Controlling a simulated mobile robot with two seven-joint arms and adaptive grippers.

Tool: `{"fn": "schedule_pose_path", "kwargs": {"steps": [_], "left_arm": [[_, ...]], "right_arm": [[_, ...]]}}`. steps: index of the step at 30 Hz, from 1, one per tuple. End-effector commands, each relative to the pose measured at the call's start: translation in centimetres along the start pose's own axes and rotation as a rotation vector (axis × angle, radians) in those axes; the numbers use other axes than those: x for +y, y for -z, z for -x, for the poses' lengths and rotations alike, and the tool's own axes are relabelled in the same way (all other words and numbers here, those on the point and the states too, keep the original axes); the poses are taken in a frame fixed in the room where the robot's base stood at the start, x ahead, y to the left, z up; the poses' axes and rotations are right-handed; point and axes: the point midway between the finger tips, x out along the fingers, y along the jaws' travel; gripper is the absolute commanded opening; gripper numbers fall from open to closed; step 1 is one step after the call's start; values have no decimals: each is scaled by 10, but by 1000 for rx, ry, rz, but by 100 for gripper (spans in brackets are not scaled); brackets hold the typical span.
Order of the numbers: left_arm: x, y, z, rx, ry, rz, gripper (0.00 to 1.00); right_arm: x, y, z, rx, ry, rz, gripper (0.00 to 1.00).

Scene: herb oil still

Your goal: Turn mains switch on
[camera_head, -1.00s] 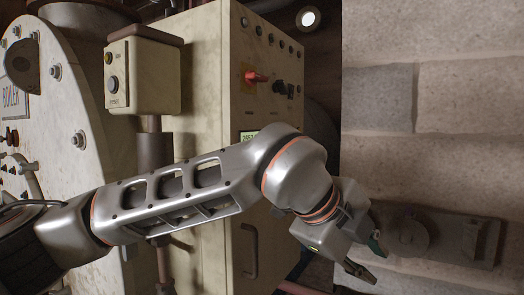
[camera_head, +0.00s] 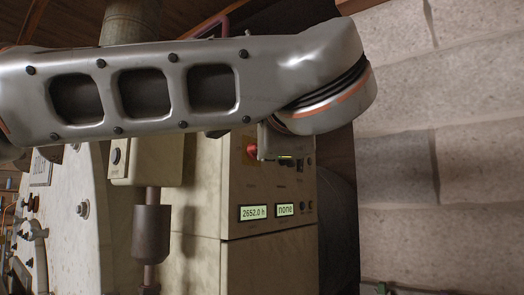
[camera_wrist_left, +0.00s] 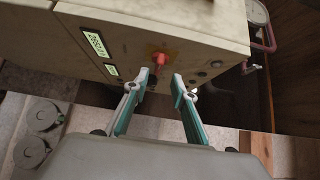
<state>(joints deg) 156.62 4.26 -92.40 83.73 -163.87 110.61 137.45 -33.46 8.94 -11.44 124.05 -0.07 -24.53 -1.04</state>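The mains switch, a red rotary handle (camera_head: 251,152), sits on an upper panel of the cream cabinet (camera_head: 205,215). I cannot tell whether either finger touches the cabinet. In the head view the fingers are hidden. My right gripper is not in view.
A button box (camera_head: 118,158) and the boiler (camera_head: 75,235) stand left. A stone wall (camera_head: 440,170) is at right.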

Motion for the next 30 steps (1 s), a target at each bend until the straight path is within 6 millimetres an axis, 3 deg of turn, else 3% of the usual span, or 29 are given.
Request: {"fn": "schedule_pose_path", "kwargs": {"steps": [6,12,23,26,30], "left_arm": [[4,0,-37,-1,-6,-1,26],[3,0,-58,0,-5,-3,26],[2,1,-63,2,-3,-4,26],[2,1,-63,2,-4,-4,3],[2,0,-63,2,-4,-4,1]], "right_arm": [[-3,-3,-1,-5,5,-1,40],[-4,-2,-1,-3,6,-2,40],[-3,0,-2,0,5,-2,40],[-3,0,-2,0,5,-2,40],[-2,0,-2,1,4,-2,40]]}}
